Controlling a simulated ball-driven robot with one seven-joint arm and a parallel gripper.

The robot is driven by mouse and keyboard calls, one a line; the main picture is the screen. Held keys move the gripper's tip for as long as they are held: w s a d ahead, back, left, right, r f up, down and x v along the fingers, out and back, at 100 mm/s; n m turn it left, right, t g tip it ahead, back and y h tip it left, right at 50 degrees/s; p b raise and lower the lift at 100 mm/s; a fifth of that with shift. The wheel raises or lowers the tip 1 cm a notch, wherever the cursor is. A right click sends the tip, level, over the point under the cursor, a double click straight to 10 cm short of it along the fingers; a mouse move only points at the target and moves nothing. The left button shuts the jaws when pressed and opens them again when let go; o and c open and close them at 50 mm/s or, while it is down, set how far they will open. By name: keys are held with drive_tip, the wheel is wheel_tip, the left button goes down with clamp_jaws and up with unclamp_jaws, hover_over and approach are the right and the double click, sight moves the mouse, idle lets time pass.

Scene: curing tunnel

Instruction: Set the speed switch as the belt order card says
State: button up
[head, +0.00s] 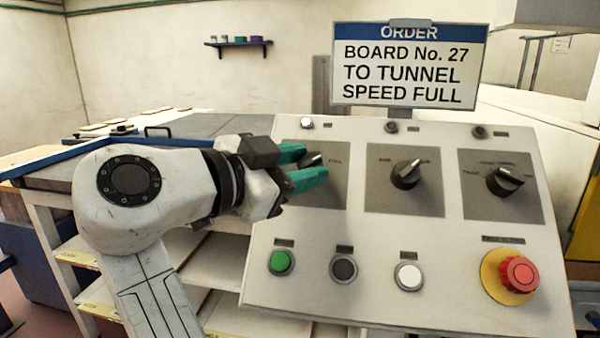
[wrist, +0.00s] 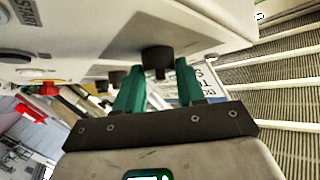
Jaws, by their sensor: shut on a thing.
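The order card (head: 405,75) stands above the panel and reads "BOARD No. 27 TO TUNNEL SPEED FULL". My gripper (head: 308,167) is at the left rotary switch (head: 313,159) of the sloped panel. Its green fingers are shut on that dark knob, one on each side; the knob also shows between the fingers in the wrist view (wrist: 157,58). The label right of this knob looks like "FULL". The fingers hide its left label and part of the knob, so I cannot tell its exact setting.
A middle switch (head: 406,174) and a right switch (head: 505,180) sit on the same control panel (head: 440,280). Below are green (head: 280,262), black (head: 343,268) and white (head: 408,275) buttons, and a red emergency stop (head: 519,274) at lower right. Shelves stand behind my arm.

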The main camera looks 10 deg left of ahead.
drive_tip(key=shift+m+g+h, duration=0.3)
drive_tip(key=shift+m+g, duration=0.1)
drive_tip(key=shift+m, duration=0.1)
drive_tip(key=o, duration=1)
drive_tip(key=shift+o, duration=0.2)
drive_tip(key=shift+a, duration=0.1)
drive_tip(key=v, duration=1)
drive_tip(key=shift+s+a+p, duration=0.15)
drive_tip(key=shift+s+p, duration=0.1)
drive_tip(key=shift+p, duration=0.1)
drive_tip(key=shift+r, duration=0.1)
